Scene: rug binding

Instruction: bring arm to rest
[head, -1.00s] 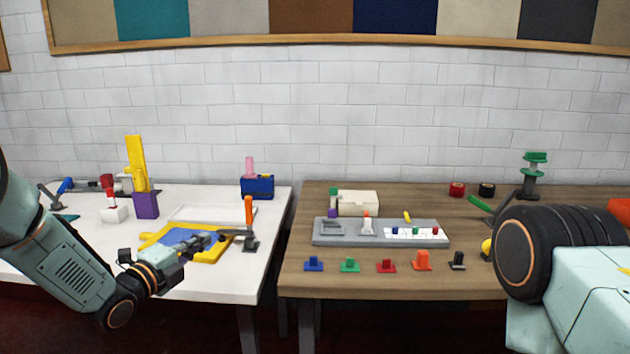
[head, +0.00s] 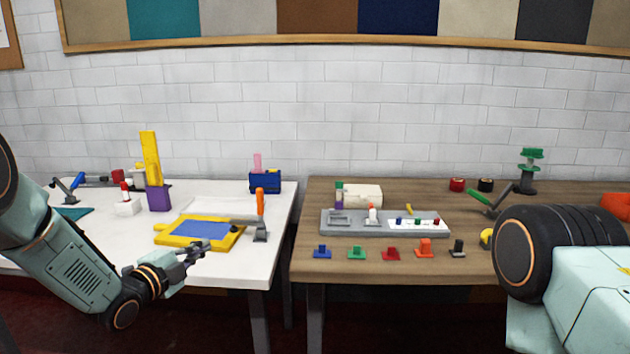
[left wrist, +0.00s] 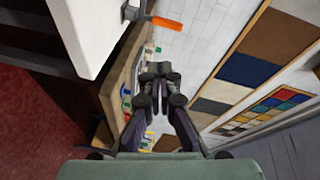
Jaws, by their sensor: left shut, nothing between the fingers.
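My left arm comes in from the left in the head view. Its gripper (head: 196,250) is shut and empty, at the front edge of the white table (head: 225,271), near the yellow-framed blue pad. In the left wrist view the gripper (left wrist: 158,72) shows with its fingertips together and nothing between them. My right arm fills the lower right of the head view; its gripper is out of the picture.
The yellow-framed blue pad (head: 198,231) and an orange-handled tool (head: 260,215) are close to my left gripper. A wooden table (head: 400,268) stands to the right, with a grey tray (head: 330,229) and several small coloured pieces. A gap separates the tables.

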